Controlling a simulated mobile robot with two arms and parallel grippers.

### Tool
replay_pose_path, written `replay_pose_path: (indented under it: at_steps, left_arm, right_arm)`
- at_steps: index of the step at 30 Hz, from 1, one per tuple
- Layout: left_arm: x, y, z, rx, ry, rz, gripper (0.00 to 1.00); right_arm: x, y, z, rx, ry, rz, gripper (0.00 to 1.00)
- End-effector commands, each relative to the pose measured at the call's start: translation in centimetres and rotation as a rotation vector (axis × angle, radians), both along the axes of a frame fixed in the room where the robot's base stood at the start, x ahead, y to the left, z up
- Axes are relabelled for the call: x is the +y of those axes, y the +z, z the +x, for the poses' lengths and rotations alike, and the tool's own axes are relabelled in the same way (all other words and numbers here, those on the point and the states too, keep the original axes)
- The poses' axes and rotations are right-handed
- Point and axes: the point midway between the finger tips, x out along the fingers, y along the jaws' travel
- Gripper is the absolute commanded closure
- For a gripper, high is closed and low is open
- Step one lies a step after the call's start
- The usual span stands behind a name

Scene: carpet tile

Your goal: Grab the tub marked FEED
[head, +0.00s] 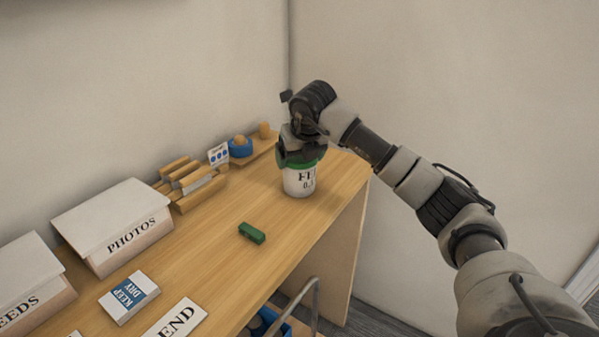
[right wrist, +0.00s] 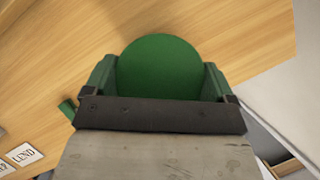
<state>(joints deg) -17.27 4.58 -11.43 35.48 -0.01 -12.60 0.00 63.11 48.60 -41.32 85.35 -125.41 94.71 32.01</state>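The tub marked FEED (head: 299,183) is white with a green lid and stands upright at the right end of the wooden desk. Its lettering is partly visible. My right gripper (head: 303,156) is over the tub from above. In the right wrist view the round green lid (right wrist: 160,68) lies between the two fingers of my right gripper (right wrist: 160,78), one on each side. No clear gap shows between fingers and lid, but I cannot tell whether they grip it. My left gripper is not in view.
On the desk (head: 225,262) lie a green block (head: 252,233), a KEEP DRY box (head: 129,297) and a card ending in END (head: 176,318). A PHOTOS box (head: 112,226), a wooden rack (head: 190,182) and a blue item (head: 240,148) line the wall.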

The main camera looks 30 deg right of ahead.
Motion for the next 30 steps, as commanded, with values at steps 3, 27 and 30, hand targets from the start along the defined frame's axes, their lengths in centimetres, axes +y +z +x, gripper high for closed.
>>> replay_pose_path:
  at_steps: [3, 27, 30]
  left_arm:
    - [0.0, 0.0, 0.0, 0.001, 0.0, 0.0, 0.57]
    - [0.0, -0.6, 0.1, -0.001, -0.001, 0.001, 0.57]
    - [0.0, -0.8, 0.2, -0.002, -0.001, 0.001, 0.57]
  right_arm:
    - [0.0, 0.0, 0.0, 0.0, 0.0, 0.0, 0.55]
    - [-2.5, 6.3, -2.8, -0.006, -0.005, -0.002, 0.55]
    - [-3.9, 7.7, -4.6, -0.006, -0.005, -0.002, 0.55]
